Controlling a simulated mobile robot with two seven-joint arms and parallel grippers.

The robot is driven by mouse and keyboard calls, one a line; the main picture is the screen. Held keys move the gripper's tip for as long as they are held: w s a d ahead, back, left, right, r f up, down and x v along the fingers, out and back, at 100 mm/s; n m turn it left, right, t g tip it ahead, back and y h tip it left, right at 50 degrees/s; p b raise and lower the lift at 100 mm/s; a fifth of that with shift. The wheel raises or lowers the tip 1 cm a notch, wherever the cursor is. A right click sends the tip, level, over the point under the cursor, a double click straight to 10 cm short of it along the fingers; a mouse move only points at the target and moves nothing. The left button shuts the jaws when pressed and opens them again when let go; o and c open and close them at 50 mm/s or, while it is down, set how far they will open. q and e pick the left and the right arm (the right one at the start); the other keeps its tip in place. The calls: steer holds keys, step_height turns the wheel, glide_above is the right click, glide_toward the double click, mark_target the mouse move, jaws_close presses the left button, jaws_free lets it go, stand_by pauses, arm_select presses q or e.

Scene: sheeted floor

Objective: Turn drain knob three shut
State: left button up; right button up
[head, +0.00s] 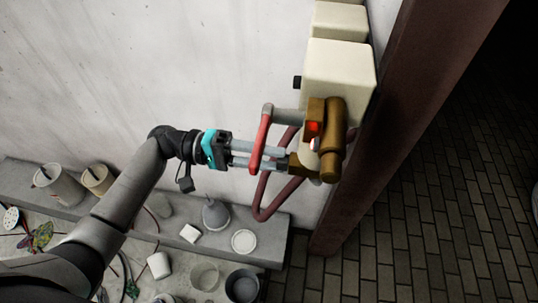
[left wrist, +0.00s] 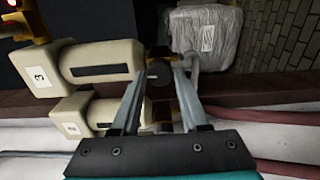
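My left gripper (head: 287,160) reaches in from the left, fingers pointing right, up to a brass-brown fitting (head: 331,145) with a red light. In the left wrist view, its fingers (left wrist: 159,73) stand apart, one on each side of a small dark knob (left wrist: 159,75). I see no clear contact on the knob. Beside it is a cream box marked 3 (left wrist: 37,77), with a rounded cream body bearing a black strip. Another cream box (left wrist: 73,129) lies below it in that view. In the head view the gripped area is partly hidden behind the fitting. My right gripper is not in view.
Above are cream boxes (head: 338,70), one with a black knob (head: 297,82). A brown post (head: 405,90) stands right. A ledge (head: 265,238) below holds a funnel (head: 215,216) and pots. A grey wrapped block (left wrist: 207,35) lies beyond.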

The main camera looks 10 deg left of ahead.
arm_select(q)
steer(key=o, duration=0.3)
steer(key=shift+o, duration=0.2)
steer(key=a+b, duration=0.4)
steer(key=a, duration=1.1)
steer(key=shift+a+b, duration=0.15)
steer(key=shift+b, duration=0.15)
